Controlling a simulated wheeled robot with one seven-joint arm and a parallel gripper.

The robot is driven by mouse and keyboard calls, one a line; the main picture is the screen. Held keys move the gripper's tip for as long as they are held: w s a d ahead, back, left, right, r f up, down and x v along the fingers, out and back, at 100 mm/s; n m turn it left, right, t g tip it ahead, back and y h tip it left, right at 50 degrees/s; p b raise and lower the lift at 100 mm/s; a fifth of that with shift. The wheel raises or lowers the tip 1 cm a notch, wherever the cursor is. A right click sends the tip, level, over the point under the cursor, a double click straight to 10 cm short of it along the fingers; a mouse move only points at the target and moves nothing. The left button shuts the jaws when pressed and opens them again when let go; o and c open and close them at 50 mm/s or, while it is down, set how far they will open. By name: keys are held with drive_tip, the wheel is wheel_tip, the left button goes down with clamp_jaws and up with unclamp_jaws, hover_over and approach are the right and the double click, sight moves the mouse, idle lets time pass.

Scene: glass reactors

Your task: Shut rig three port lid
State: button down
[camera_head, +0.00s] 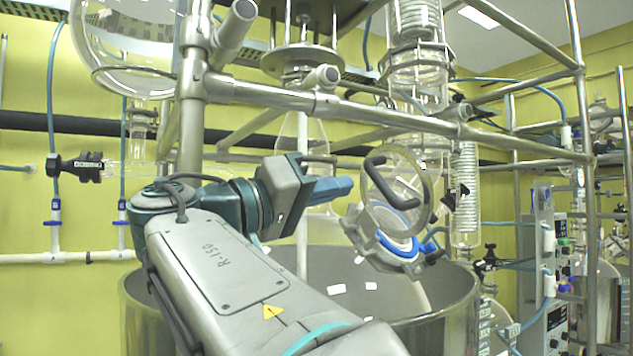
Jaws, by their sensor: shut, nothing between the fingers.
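A round glass port lid (431,185) with a pale rim and a dark U-shaped handle (374,166) stands raised at a steep tilt, right of centre. Below it is the port (398,250), with a blue seal ring and a metal clamp collar. The lid is apart from most of the port's mouth, so the port is open. My gripper (345,188) has its blue fingers shut and empty, just left of the lid and handle. Whether the fingertips touch the lid cannot be told. No rig number is readable here.
A wide steel vessel (455,306) stands below the port. Metal frame bars (350,108) run across above my gripper, with glass columns (417,60) behind. A round flask (125,45) hangs upper left. A control panel (548,265) stands at right.

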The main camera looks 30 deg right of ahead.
sight(418, 169)
drive_tip(key=p+x, duration=0.3)
drive_tip(key=x, duration=1)
drive_tip(key=shift+d+r+p, duration=0.1)
drive_tip(key=shift+d+p, duration=0.2)
drive_tip(key=shift+d, duration=0.1)
